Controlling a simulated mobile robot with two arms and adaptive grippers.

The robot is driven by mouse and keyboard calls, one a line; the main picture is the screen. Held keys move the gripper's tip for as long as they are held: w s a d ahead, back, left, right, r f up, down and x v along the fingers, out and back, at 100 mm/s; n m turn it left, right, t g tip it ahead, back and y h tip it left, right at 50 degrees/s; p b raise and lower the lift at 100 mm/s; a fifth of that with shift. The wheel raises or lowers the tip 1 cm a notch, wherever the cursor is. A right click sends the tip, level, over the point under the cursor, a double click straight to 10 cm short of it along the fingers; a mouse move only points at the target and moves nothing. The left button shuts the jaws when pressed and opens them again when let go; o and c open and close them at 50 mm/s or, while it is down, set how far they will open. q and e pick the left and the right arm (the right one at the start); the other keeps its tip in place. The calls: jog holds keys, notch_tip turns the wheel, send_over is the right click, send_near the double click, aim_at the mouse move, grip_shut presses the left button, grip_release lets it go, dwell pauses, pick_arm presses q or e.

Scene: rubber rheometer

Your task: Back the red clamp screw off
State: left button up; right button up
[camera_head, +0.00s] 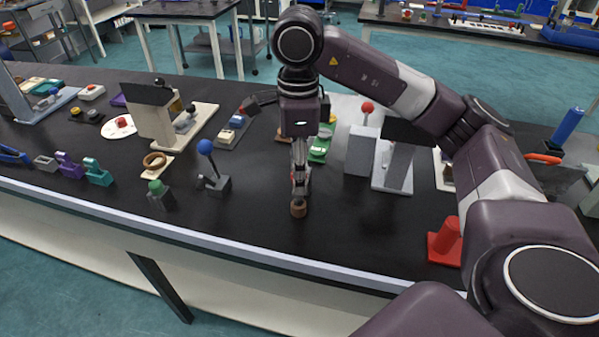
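My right gripper (300,190) points straight down over the middle of the black bench. Its fingertips are at a small brown round piece (298,209); whether they grip it or only hover above it is too small to tell. A red ball on a thin stem (367,107) stands at a grey block behind and right of the gripper. I cannot tell which red part is the clamp screw. My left gripper is out of view.
A blue-ball lever (206,148) and a green-topped knob (157,190) stand left of the gripper. A grey-and-white device (392,165) stands to its right, partly behind my arm. Bare bench (350,220) lies between the gripper and the red cylinder.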

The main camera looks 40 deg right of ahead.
jog(key=m, duration=0.4)
jog(key=shift+m+p, duration=0.3)
jog(key=m, duration=0.5)
jog(key=shift+p, duration=0.4)
jog(key=shift+c, duration=0.3)
grip_shut()
jog(key=shift+f+n+b, duration=0.15)
jog(key=shift+n+b, duration=0.3)
jog(key=shift+n, duration=1.85)
